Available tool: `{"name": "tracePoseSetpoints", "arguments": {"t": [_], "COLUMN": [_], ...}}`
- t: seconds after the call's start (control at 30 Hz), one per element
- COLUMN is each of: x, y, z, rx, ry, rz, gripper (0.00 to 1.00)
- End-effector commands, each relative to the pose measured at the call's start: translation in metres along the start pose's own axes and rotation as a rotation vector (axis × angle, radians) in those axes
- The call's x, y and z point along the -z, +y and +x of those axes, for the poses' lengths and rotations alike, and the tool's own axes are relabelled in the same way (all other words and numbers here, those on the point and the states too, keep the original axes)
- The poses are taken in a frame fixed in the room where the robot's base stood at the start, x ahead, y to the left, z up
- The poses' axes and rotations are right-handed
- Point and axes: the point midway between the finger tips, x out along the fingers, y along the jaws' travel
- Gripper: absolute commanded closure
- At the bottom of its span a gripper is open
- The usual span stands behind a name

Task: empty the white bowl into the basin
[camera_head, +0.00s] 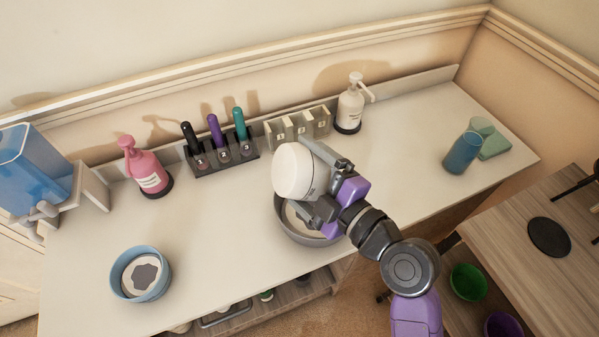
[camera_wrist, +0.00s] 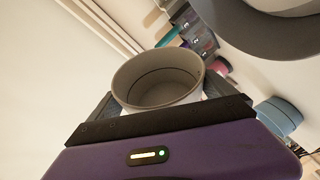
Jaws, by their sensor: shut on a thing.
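The white bowl (camera_head: 298,170) is in my gripper (camera_head: 326,183), well tipped on its side above the grey basin (camera_head: 284,226). My gripper is shut on the bowl, with one finger on each side of it. In the wrist view the bowl (camera_wrist: 158,82) shows its open mouth and a grey inside with a thin dark line; I see no contents in the visible part. The basin stands upright on the white counter, partly hidden by the bowl and my gripper. Its visible inside is pale. The basin's grey rim also shows at the upper right of the wrist view (camera_wrist: 262,40).
A blue bowl (camera_head: 121,286) with a dark patch inside stands front left. Behind are a pink pump bottle (camera_head: 150,173), a rack (camera_head: 226,163) of markers, small grey bins (camera_head: 298,127) and a white pump bottle (camera_head: 350,106). A blue cup (camera_head: 462,153) is right. The counter right of centre is clear.

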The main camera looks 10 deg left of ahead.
Motion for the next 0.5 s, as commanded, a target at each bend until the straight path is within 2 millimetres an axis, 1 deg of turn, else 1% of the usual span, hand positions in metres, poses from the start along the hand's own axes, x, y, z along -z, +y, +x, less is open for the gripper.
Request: {"name": "tracePoseSetpoints", "arguments": {"t": [0.23, 0.5], "x": [-0.0025, -0.0025], "y": [0.0008, 0.0017], "z": [-0.0009, -0.0012], "rx": [-0.013, -0.015], "ry": [0.014, 0.016], "rz": [0.041, 0.049], "gripper": [0.63, 0.63]}}
